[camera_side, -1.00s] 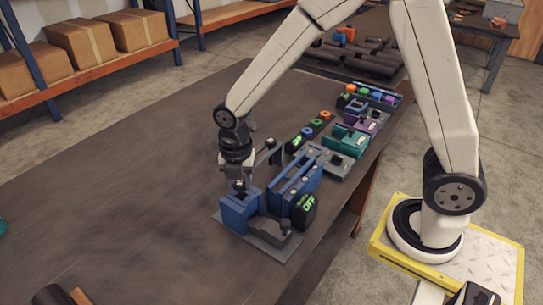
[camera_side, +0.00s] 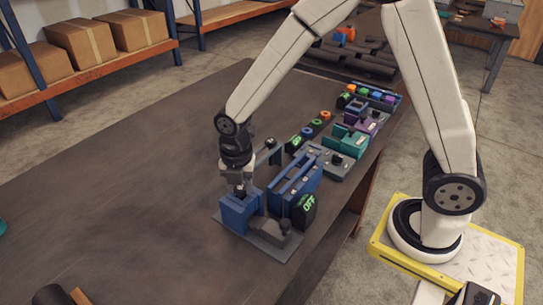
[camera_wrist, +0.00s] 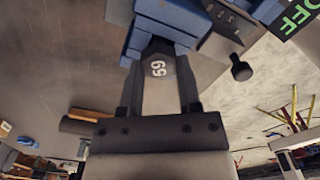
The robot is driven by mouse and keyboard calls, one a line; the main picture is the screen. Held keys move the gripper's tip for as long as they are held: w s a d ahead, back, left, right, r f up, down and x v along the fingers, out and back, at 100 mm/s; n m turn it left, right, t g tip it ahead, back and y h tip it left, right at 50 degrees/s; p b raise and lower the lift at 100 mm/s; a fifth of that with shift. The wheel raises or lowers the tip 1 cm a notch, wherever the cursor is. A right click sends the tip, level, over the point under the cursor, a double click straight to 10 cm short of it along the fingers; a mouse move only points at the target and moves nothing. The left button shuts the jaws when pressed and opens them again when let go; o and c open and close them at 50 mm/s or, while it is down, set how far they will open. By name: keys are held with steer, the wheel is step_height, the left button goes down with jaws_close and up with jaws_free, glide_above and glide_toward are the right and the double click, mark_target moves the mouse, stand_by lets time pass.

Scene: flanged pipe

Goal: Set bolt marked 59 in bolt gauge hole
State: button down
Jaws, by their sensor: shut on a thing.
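The bolt marked 59 (camera_wrist: 158,66) shows its dark head with white digits in the wrist view. My gripper (camera_wrist: 160,92) is shut on this bolt, one finger on each side of its head. The blue bolt gauge block (camera_wrist: 165,22) is right beyond the bolt head in the wrist view. In the side view my gripper (camera_side: 240,188) points down at the top of the blue gauge block (camera_side: 238,212). The bolt's shank and the gauge hole are hidden, so I cannot tell how deep the bolt sits.
A black box with green OFF lettering (camera_side: 304,211) stands right of the gauge. A blue slotted rack (camera_side: 296,178) is behind it. Teal (camera_side: 346,139) and purple (camera_side: 362,122) fixtures line the table's right edge. The table's left side (camera_side: 120,170) is largely clear.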

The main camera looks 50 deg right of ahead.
steer(key=shift+f, duration=0.45)
stand_by(0.4)
jaws_free()
stand_by(0.4)
steer(key=shift+r, duration=0.1)
stand_by(0.3)
steer(key=shift+r, duration=3.4)
steer(key=shift+d, duration=0.1)
